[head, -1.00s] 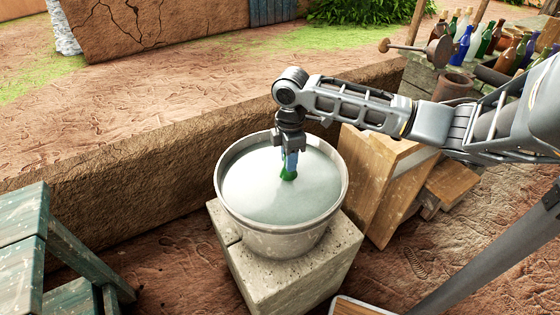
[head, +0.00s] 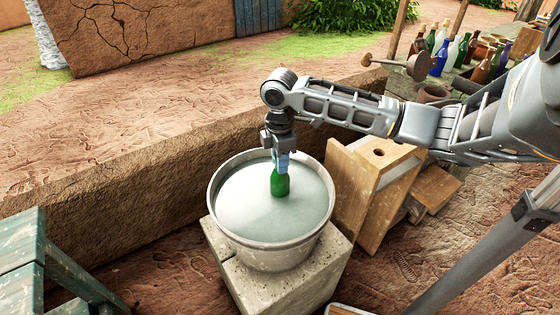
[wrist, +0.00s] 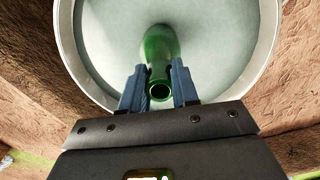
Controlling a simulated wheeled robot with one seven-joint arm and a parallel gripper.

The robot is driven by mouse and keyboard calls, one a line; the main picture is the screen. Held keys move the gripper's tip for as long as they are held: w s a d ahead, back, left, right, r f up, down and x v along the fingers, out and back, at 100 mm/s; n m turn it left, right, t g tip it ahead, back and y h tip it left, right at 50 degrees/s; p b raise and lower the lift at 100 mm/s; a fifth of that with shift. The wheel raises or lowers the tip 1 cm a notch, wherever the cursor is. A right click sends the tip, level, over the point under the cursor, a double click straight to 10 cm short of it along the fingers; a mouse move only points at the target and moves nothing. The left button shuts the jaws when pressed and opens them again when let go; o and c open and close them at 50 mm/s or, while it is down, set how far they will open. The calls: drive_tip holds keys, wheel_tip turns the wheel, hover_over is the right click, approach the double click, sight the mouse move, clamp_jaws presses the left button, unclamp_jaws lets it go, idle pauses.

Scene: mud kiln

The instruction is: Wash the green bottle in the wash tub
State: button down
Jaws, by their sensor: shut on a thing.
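The green bottle (head: 280,184) hangs upright in my gripper (head: 281,162), over the middle of the wash tub (head: 270,257). The tub is a round pale metal vessel full of cloudy grey-green water. My gripper points down with its blue fingers shut on the bottle's neck. In the wrist view, the bottle (wrist: 161,48) shows its open mouth between the two fingers (wrist: 159,90). The bottle's body shows above the water's surface. I cannot tell whether its base still dips in the water.
The tub stands on a stone block (head: 285,290). A wooden box-like frame (head: 362,195) is close to its right, and a green wooden stool (head: 45,265) is at the left. A low mud wall (head: 130,215) runs behind. Several bottles (head: 470,52) stand on a bench at the back right.

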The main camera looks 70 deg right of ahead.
wheel_tip(320, 180, up, 6)
drive_tip(key=p, duration=0.4)
wheel_tip(320, 180, up, 6)
drive_tip(key=shift+f, duration=0.15)
idle(1.0)
